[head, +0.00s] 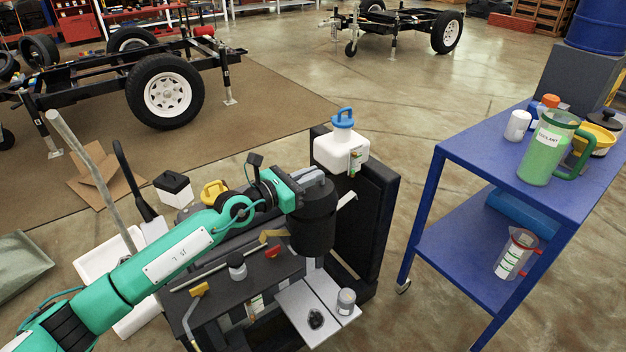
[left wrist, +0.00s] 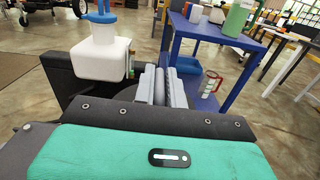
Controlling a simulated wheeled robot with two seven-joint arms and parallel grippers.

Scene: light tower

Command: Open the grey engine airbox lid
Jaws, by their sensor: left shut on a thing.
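The engine airbox shows in the head view as a dark grey round drum (head: 313,228) at the front of the engine stand. Its lid (head: 322,193) is at the top of the drum, largely hidden under my left gripper. My left gripper (head: 312,175) reaches in from the left over the drum's top, its fingers closed on a part of the lid. In the left wrist view, the grey fingers (left wrist: 160,86) are close together with a narrow thing between them, and a dark curved edge of the lid (left wrist: 125,93) shows beside them. I cannot tell whether the lid is raised. My right gripper is out of view.
A white tank with a blue cap (head: 341,150) stands just behind the drum, beside a tall black panel (head: 385,185). A blue cart (head: 480,150) with a green jug (head: 545,150) is on the right. Small parts lie on the dark bench (head: 215,300). Floor between stand and cart is clear.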

